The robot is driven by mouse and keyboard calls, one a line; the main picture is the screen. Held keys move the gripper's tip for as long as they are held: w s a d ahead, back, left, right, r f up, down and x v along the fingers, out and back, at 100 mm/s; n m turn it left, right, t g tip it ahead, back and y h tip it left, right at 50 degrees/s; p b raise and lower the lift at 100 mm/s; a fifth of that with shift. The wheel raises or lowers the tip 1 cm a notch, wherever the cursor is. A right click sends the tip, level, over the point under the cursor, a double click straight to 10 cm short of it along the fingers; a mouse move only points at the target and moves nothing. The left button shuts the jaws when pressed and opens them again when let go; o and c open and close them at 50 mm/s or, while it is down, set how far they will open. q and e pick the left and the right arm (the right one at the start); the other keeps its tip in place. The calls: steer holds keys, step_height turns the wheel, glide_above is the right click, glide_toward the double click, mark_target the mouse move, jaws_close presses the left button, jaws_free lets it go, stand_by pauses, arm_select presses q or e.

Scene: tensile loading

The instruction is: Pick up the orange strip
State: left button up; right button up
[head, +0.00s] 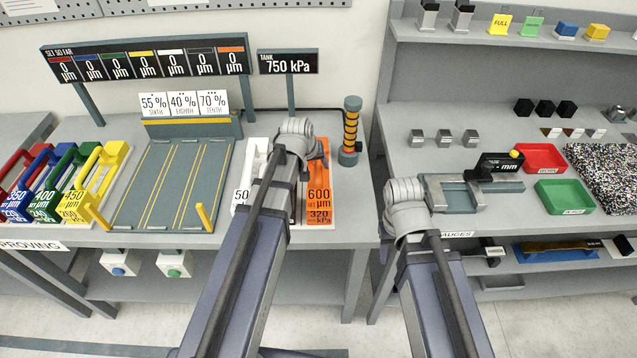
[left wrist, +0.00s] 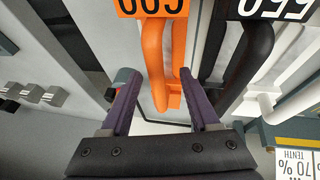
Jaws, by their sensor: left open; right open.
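The orange strip (head: 319,200), marked 600 µm and 320 kPa, lies on the left bench, partly hidden by my left arm. In the left wrist view its orange handle (left wrist: 154,62) reaches between the two fingers of my left gripper (left wrist: 155,73). That gripper is open, a finger on each side of the handle, and not closed on it.
A black strip (left wrist: 247,55) stands close beside the orange one. Red, blue, green and yellow strips (head: 102,175) stand at the left. A grey fixture (head: 160,185) lies between. A striped post (head: 350,130) stands behind right. The gauge (head: 448,192) sits near my right gripper.

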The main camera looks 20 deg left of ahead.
arm_select(q)
steer(key=shift+d+b+x, duration=0.1)
steer(key=shift+b+x, duration=1.15)
steer(key=shift+x, duration=0.35)
steer(key=shift+d+b+x, duration=0.15)
steer(key=shift+b+x, duration=1.1)
steer(key=shift+x, duration=0.35)
steer(key=shift+r, duration=0.1)
jaws_close()
